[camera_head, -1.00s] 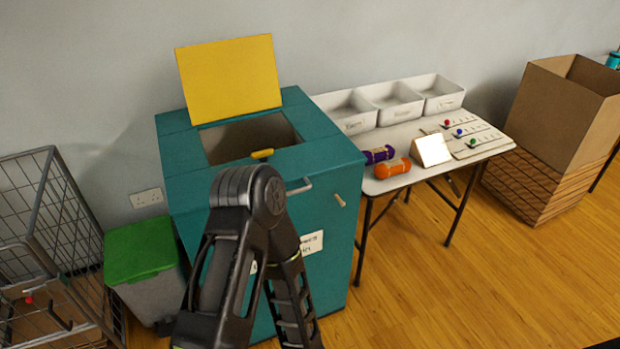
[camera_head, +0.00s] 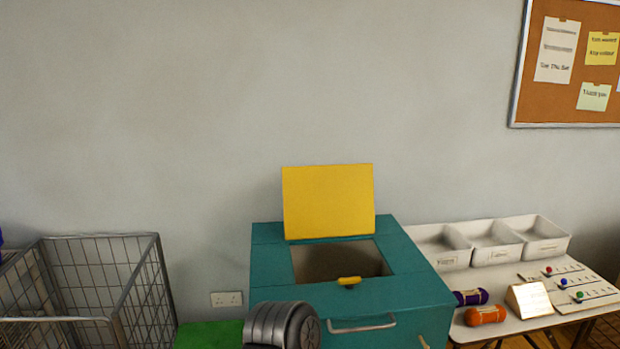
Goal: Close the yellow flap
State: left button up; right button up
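The yellow flap (camera_head: 328,202) stands open, nearly upright, at the back edge of the square opening in the top of the teal box (camera_head: 405,291). The opening shows a dark, empty-looking inside. A small yellow piece (camera_head: 349,281) sits at the opening's front edge. A grey handle is on the box's front. A dark rounded part of my arm shows low in front of the box and hides some of its front left. Neither gripper is in view.
A wire cage (camera_head: 95,285) stands at the left, with a green lid (camera_head: 209,335) between it and the box. At the right, a table holds white bins (camera_head: 497,252), purple yarn (camera_head: 470,297), orange yarn (camera_head: 485,314) and a card (camera_head: 529,299). A corkboard (camera_head: 570,105) hangs above.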

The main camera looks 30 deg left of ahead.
aim_at(327, 200)
jog(key=i+u, duration=0.1)
jog(key=u, duration=0.35)
jog(key=i+l+u, duration=0.1)
jog(key=u, duration=0.4)
jog(key=l+u, duration=0.25)
jog(key=u, duration=0.2)
jog(key=i+l+u, duration=0.1)
jog(key=u, duration=0.4)
jog(key=l+u, duration=0.25)
jog(key=u, duration=0.2)
jog(key=l+u, duration=0.2)
jog(key=l, duration=0.25)
jog(key=l+u, duration=0.15)
jog(key=l, duration=0.3)
jog(key=k+l+u, duration=0.2)
jog(key=l, duration=0.25)
jog(key=l+u, duration=0.2)
jog(key=l, duration=0.25)
jog(key=k+l, duration=0.15)
jog(key=l, duration=0.25)
jog(key=k+l, duration=0.15)
jog(key=l, duration=0.2)
